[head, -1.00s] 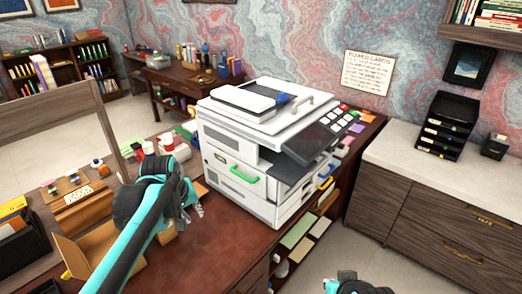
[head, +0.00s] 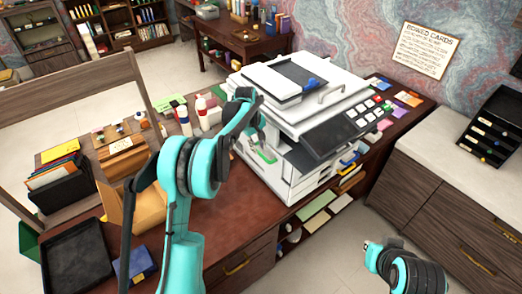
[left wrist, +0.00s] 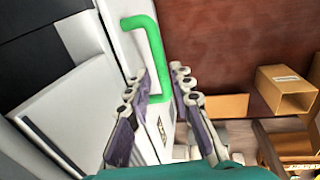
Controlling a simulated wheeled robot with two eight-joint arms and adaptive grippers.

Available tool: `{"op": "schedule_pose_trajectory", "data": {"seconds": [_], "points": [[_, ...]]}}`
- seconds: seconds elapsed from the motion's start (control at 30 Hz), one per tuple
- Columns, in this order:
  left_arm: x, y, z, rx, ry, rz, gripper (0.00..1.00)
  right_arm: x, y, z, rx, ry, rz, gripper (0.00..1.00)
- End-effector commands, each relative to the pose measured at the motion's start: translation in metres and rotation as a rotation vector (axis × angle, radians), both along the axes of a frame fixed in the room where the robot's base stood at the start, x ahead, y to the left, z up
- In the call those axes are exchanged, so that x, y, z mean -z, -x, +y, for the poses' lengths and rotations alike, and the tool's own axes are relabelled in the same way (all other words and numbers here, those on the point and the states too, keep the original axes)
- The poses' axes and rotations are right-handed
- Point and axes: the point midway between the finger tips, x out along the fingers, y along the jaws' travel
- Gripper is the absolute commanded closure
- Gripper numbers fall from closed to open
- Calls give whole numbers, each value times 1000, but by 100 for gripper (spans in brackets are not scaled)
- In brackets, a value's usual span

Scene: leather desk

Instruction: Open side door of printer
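The white printer (head: 330,85) stands on the dark red desk. A green handle (head: 265,156) is on its left-facing side door, which looks shut. In the left wrist view the green handle (left wrist: 157,45) lies on the white door, with its lower end between my fingers. My left gripper (left wrist: 160,85) is open, its fingers on either side of the handle without visibly closing on it. In the head view the left gripper (head: 257,128) is at the printer's side, partly hidden by its own arm. My right gripper (head: 370,246) is low at the right, away from the printer; its finger opening is unclear.
Bottles (head: 184,121) and small boxes stand on the desk left of the printer. An open cardboard box (left wrist: 290,88) lies nearby. A black tray (head: 75,255) sits at the front left. A drawer cabinet (head: 430,185) stands to the right, with bare floor between.

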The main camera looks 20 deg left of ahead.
Motion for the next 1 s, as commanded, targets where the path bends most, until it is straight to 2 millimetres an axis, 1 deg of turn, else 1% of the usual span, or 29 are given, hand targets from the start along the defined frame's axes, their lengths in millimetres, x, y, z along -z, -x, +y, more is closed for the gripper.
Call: {"op": "schedule_pose_trajectory", "data": {"seconds": [0.03, 0.1, 0.2, 0.33, 0.53, 0.57, 0.6, 0.63, 1.0], "points": [[9, -1, -1, 1, 0, 0, 78, 1, 0, 0, 0, 0, 0, 100], [17, -3, -2, 1, 0, 0, 78, 2, 0, 0, 0, 0, 0, 100], [26, -4, -4, 1, 0, 0, 78, 2, 0, 0, 0, 0, 0, 100], [30, -4, -4, 1, 0, 0, 78, 2, 0, 0, 0, 0, 0, 100], [30, -4, -4, 2, 0, 0, 78, 2, 0, 0, 0, 0, 0, 100], [30, -4, -4, 2, 0, 0, 83, 2, 0, 0, 0, 0, 0, 100], [30, -4, -4, 2, 0, 0, 94, 2, 0, 0, 0, 0, 0, 100], [30, -4, -4, 2, 0, 0, 100, 2, 0, 0, 0, 0, 0, 100], [32, -2, -2, 1, 12, -16, 100, 6, 0, 0, 0, 0, 0, 100]]}}
